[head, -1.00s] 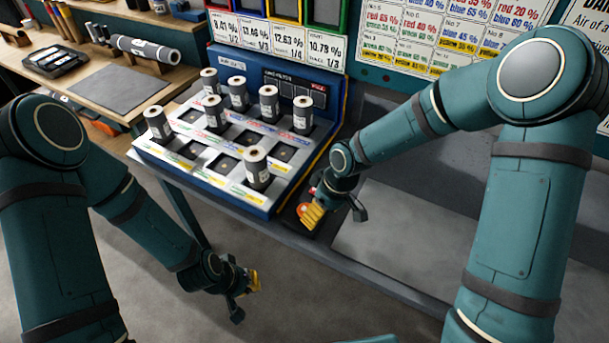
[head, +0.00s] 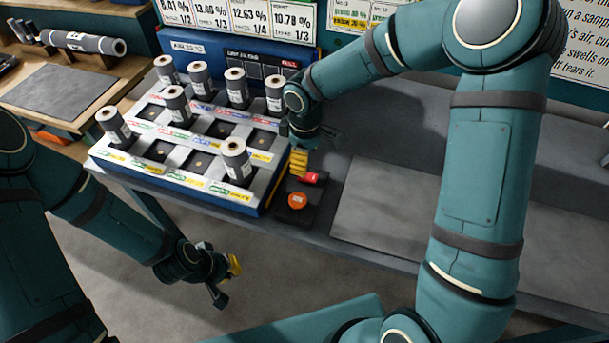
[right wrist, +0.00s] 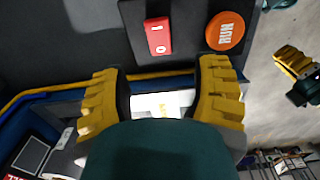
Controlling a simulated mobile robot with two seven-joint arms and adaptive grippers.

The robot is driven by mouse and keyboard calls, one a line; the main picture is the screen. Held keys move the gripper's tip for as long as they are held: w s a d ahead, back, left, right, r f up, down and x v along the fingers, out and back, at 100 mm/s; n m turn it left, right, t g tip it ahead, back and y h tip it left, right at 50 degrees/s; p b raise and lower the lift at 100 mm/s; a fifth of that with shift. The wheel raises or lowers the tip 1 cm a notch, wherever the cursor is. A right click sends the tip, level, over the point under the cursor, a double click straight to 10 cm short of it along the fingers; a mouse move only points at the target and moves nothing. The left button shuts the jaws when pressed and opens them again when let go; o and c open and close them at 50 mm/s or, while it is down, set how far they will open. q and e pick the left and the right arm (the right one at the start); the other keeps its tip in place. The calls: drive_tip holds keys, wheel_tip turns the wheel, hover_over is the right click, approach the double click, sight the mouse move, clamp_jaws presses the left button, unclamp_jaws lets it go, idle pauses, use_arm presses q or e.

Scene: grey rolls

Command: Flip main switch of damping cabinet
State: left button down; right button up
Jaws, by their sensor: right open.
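The damping cabinet (head: 268,195) is a blue and silver rack with several grey rolls standing in its slots. At its right front, a dark panel (head: 318,206) carries a red rocker switch (head: 310,178) and an orange round button (head: 297,200). In the right wrist view the red switch (right wrist: 158,36) shows 1 and 0 marks, and the button (right wrist: 225,32) reads RUN. My right gripper (head: 299,163) is beside the switch. In the right wrist view its yellow fingers (right wrist: 163,95) are apart and empty, with the switch beyond them. My left gripper (head: 230,272) hangs low in front of the bench.
A grey mat (head: 385,215) lies on the bench right of the panel. A wooden table (head: 100,85) at the upper left holds another grey mat (head: 60,88) and a lying roll (head: 85,42). Percentage cards (head: 245,22) stand behind the cabinet.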

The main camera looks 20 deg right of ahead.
sight(308, 177)
wheel_tip(308, 177, down, 7)
drive_tip(key=shift+f+b, duration=0.15)
drive_tip(key=shift+b, duration=0.5)
drive_tip(key=shift+o, duration=0.2)
clamp_jaws()
